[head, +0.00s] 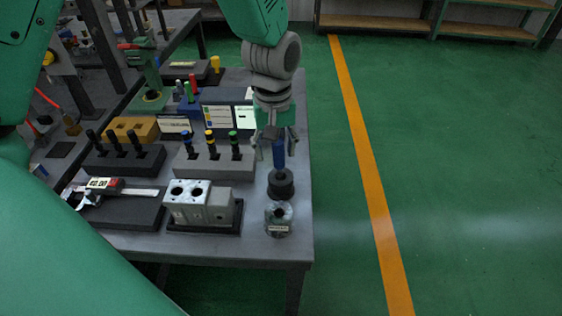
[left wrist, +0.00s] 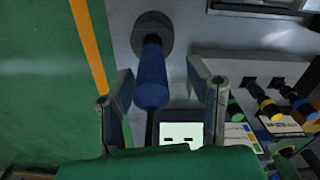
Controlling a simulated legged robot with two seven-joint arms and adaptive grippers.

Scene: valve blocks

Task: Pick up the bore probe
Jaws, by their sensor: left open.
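The bore probe, with its blue handle (head: 279,152), stands upright in a round black base (head: 281,184) near the table's right edge. My left gripper (head: 276,146) is open above the base, with its fingers around the level of the blue handle. In the left wrist view, the blue handle (left wrist: 152,80) lies between the two spread fingers (left wrist: 160,88), nearer the left one, with a gap showing on both sides. The round base (left wrist: 152,34) shows beyond it. My right gripper is not in view.
A metal ring gauge (head: 279,219) stands in front of the base. A grey rack (head: 214,167) with several capped probes is to the left, and a metal valve block (head: 203,204) sits in front of it. The floor right of the table is clear.

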